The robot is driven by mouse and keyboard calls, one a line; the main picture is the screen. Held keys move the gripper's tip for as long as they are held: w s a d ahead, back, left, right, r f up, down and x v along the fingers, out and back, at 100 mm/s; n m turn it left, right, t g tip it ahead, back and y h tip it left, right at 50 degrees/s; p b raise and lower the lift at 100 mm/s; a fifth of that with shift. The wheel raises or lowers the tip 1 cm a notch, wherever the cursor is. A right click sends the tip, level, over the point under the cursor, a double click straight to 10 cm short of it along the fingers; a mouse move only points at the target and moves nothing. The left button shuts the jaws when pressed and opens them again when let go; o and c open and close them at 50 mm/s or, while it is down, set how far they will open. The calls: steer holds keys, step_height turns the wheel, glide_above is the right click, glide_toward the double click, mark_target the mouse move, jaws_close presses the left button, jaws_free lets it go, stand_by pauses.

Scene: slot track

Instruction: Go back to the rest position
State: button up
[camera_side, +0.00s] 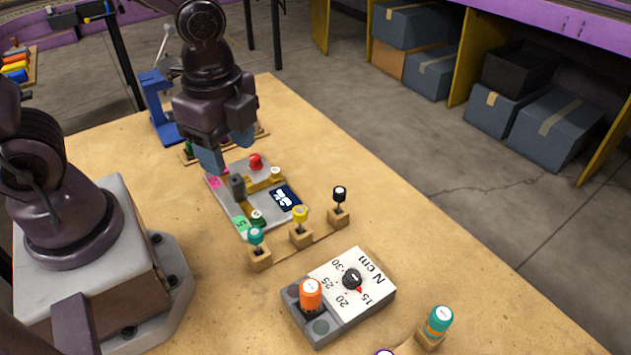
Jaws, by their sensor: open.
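My gripper (227,150) hangs over the far end of the slot track board (222,199), with its jaws pointing down and open. I see nothing held between the fingers. The grey board carries a tan slotted track, a red knob (256,161), a dark grey cylinder (237,187), pink and green labels and a dark blue label (285,198). A dark green piece (258,217) sits near the track's front end. Whether the fingertips touch anything behind them cannot be told.
Teal (255,236), yellow (300,214) and black (339,194) capped tools stand in wooden holders before the board. A torque dial box (375,301) with an orange-capped tool (311,294) stands nearer. A blue stand (158,105) is behind left.

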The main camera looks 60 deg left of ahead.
steer(key=s+a+r+n+t, duration=0.1)
steer(key=a+r+n+t, duration=0.1)
steer(key=r+n, duration=0.4)
steer(key=s+a+r+n+t, duration=0.1)
steer(key=a+r+n+t, duration=0.1)
steer(key=r+n, duration=0.4)
steer(key=shift+s+r+n+t, duration=0.15)
steer(key=shift+s+n+t, duration=0.15)
steer(key=shift+t, duration=0.4)
steer(key=shift+a, duration=0.1)
